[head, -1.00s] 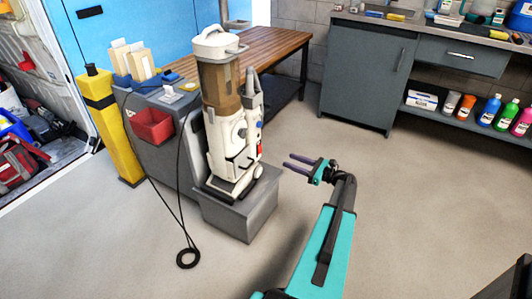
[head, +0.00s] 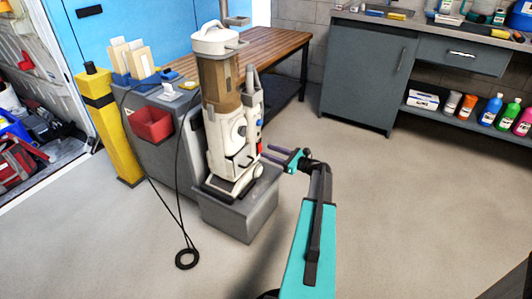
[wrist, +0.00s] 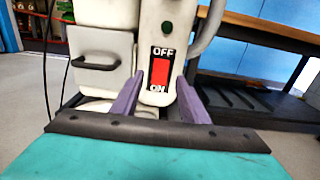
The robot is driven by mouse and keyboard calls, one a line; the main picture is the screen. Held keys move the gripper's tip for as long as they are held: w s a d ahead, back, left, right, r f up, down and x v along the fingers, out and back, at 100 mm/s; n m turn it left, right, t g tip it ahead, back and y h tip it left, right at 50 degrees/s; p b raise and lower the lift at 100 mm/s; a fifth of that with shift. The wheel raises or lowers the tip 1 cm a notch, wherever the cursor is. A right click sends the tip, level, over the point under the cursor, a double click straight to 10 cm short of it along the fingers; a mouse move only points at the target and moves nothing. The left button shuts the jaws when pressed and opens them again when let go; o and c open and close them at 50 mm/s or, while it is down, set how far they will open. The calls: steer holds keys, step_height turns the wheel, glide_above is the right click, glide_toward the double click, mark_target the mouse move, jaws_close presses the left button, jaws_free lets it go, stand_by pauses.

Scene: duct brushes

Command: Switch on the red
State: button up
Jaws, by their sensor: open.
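A red rocker switch (wrist: 160,72) shows in the wrist view on the white side of an upright machine, with "OFF" printed above it and "ON" below. In the head view the switch (head: 259,147) is a small red spot on the right side of the white machine (head: 221,140). My gripper (head: 276,152) is open and points at that side from the right. In the wrist view its two purple fingers (wrist: 158,98) stand either side of the lower part of the switch. I cannot tell whether they touch the machine.
The machine stands on a grey plinth (head: 242,220). A black cord (head: 184,250) hangs to the floor at its left. A wooden bench (head: 270,46) stands behind, and a grey cabinet (head: 365,75) is at the back right. The floor around my arm is clear.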

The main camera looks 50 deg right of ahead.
mark_target(260, 148)
steer(key=shift+x, duration=1.2)
jaws_close()
steer(key=shift+f, duration=0.15)
steer(key=shift+w+f+t+b, duration=0.1)
steer(key=shift+f+t+b, duration=0.25)
steer(key=shift+t+b, duration=0.45)
steer(key=shift+t+y, duration=0.3)
steer(key=shift+t, duration=0.4)
jaws_free()
